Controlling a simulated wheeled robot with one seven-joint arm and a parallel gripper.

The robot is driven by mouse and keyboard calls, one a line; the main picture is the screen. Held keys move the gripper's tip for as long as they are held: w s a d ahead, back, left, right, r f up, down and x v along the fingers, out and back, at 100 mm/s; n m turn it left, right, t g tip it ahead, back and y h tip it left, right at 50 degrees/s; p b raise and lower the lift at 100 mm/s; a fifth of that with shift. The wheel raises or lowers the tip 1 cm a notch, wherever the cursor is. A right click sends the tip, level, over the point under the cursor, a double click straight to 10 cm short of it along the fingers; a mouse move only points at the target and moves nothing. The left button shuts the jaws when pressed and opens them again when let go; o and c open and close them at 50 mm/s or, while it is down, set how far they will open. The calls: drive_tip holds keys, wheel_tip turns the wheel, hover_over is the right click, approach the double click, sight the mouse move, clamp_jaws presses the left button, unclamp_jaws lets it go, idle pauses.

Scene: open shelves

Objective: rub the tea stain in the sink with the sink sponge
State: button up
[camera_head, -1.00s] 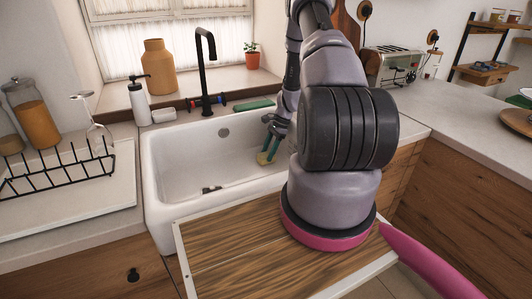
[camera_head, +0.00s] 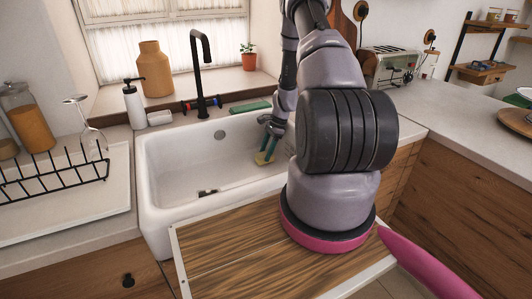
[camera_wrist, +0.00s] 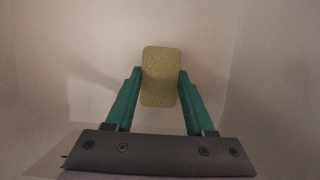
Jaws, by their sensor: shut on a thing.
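The white sink (camera_head: 160,178) stands in the counter in front of me. My gripper (camera_head: 267,150) reaches down into its right side, its green fingers shut on a yellowish sponge (camera_head: 263,159). In the wrist view the sponge (camera_wrist: 161,77) sits upright between the two fingers (camera_wrist: 160,92), with pale sink surfaces around it. I cannot tell whether it touches the sink. A small dark brown patch (camera_head: 203,194) shows on the sink floor near the front; I cannot tell whether it is the tea stain or the drain. No stain shows clearly in the wrist view.
A black tap (camera_head: 197,75) rises behind the sink. A black rack (camera_head: 60,175) with an upturned glass (camera_head: 91,130) stands left. The left sink floor is clear.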

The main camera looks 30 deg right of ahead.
sight(257, 155)
drive_tip(key=shift+a, duration=1.5)
drive_tip(key=shift+w+f, duration=0.15)
drive_tip(key=shift+w, duration=0.3)
drive_tip(key=shift+d+f, duration=0.1)
drive_tip(key=shift+d, duration=1.8)
drive_tip(key=shift+d+r, duration=0.25)
drive_tip(key=shift+d, duration=1.05)
drive_tip(key=shift+d+r, duration=0.2)
drive_tip(key=shift+w+a, duration=0.1)
drive_tip(key=shift+a, duration=1.05)
drive_tip(key=shift+a+f, duration=0.1)
drive_tip(key=shift+a, duration=2.2)
